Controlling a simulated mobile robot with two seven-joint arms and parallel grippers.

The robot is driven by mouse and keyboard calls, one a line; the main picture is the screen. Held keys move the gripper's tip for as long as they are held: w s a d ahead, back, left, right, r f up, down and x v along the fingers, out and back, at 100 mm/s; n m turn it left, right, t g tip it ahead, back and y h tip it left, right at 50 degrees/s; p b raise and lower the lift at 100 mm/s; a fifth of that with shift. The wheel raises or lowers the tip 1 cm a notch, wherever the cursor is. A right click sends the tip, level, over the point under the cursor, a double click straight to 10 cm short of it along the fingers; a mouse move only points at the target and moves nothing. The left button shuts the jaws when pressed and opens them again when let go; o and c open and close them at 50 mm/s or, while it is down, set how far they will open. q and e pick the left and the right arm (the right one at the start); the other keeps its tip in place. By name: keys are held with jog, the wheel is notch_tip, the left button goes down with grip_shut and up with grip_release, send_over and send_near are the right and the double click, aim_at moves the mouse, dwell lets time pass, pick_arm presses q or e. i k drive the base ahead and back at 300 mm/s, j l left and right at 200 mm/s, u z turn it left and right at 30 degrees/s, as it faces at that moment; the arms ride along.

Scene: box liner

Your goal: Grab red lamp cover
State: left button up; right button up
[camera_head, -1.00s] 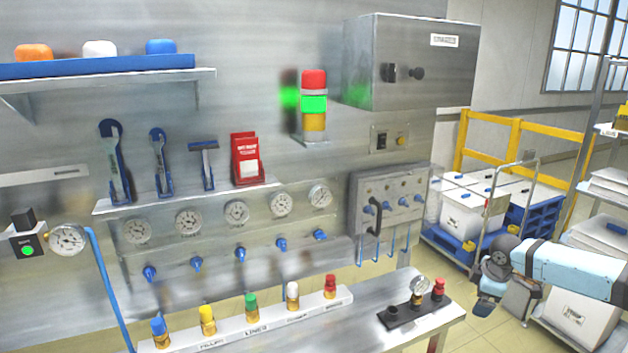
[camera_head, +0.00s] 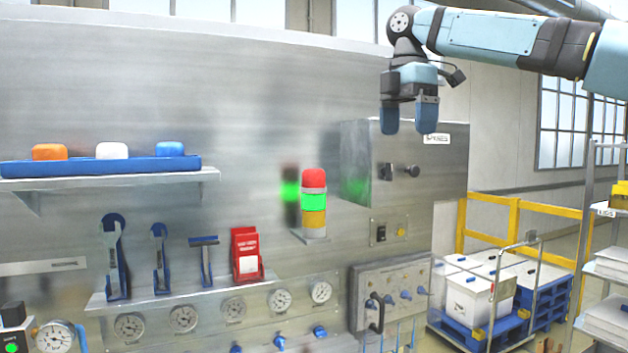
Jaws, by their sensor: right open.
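The red lamp cover (camera_head: 314,178) sits on top of the signal tower, above a lit green section (camera_head: 313,202) and an amber section (camera_head: 314,225). The tower stands on a small wall bracket left of the metal control box. My right gripper (camera_head: 409,130) is open and empty, pointing down, in front of the control box's top. In the picture it is above and to the right of the red cover, well apart from it. My left gripper is not in view.
A metal control box (camera_head: 440,165) with a knob juts out right of the tower. A shelf at left holds a blue tray (camera_head: 100,167) with orange, white and blue covers. Tools and a red holder (camera_head: 247,255) line a lower ledge. The wall above the tower is clear.

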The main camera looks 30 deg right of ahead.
aim_at(311, 178)
jog(key=i, duration=1)
